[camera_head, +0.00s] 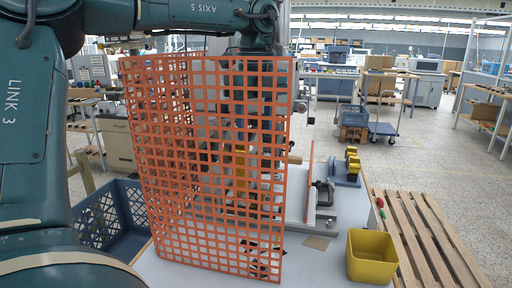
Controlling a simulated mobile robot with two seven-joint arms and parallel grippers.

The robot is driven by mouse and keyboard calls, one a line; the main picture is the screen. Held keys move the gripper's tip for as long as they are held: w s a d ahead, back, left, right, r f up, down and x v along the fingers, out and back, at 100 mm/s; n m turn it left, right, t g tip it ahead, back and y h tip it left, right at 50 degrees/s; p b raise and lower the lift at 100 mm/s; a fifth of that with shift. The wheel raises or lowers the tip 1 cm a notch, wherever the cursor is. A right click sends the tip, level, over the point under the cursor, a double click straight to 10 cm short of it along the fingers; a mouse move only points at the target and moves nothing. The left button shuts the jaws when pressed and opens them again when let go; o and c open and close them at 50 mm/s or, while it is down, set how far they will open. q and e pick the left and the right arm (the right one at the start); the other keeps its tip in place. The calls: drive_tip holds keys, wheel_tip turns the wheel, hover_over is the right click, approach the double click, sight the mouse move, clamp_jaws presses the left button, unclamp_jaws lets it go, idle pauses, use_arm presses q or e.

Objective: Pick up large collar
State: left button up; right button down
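I cannot make out a large collar for certain. An orange mesh guard (287,130) with a front and a side panel fills the middle of the head view and hides much behind it. My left arm comes in from the left along the top, and its wrist turns down behind the mesh. My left gripper is behind the mesh too, too broken up by the bars to tell its fingers or what they hold. Dark shapes and a yellow part (240,165) show through the bars. My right gripper is not in view.
A yellow bin (371,257) stands on the grey table (310,270) at the front right. Behind it is a blue-grey stand with yellow rollers (352,165). A blue crate (110,215) is at left, a wooden pallet (425,240) at right. Open floor lies beyond.

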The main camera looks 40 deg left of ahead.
use_arm(q)
clamp_jaws()
drive_tip(key=shift+r, duration=0.1)
idle(0.3)
